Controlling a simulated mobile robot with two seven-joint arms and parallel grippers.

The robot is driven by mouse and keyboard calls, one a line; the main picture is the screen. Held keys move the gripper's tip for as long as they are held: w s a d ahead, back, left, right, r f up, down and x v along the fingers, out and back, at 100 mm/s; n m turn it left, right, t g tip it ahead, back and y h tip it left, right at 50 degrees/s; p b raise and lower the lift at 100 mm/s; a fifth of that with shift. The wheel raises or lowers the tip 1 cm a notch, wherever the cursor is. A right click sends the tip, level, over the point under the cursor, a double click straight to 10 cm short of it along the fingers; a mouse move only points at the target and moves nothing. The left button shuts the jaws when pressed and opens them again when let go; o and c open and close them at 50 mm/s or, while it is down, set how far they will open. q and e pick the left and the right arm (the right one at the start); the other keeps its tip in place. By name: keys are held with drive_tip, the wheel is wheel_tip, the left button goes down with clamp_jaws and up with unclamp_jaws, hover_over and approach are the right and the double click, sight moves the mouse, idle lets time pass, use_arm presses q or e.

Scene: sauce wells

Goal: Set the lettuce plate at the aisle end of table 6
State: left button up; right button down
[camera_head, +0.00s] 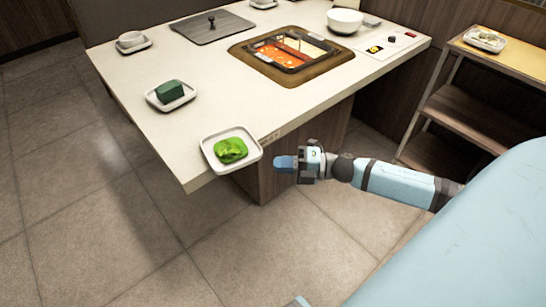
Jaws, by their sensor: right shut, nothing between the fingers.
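The lettuce plate, a white square dish (210,161) with bright green lettuce (231,150) on it, sits on the near end of the pale table (190,170). It lies close to the table's right-hand edge; I cannot tell whether its rim overhangs. My right gripper (284,164) is just to the right of the plate, apart from it, past the table edge. It is shut and empty. My left gripper is not in view.
A small plate with a dark green block (170,91) stands further up the table. A shelf cart (465,105) stands right. The floor at left is clear.

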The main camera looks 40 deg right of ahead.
sight(257, 143)
drive_tip(key=w, duration=0.3)
drive_tip(key=shift+w, duration=0.1)
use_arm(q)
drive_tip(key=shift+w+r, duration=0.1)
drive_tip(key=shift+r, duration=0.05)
use_arm(e)
drive_tip(key=shift+w+a, duration=0.1)
drive_tip(key=shift+w, duration=0.2)
drive_tip(key=shift+w, duration=0.3)
drive_tip(key=w, duration=0.6)
drive_tip(key=shift+a, duration=0.25)
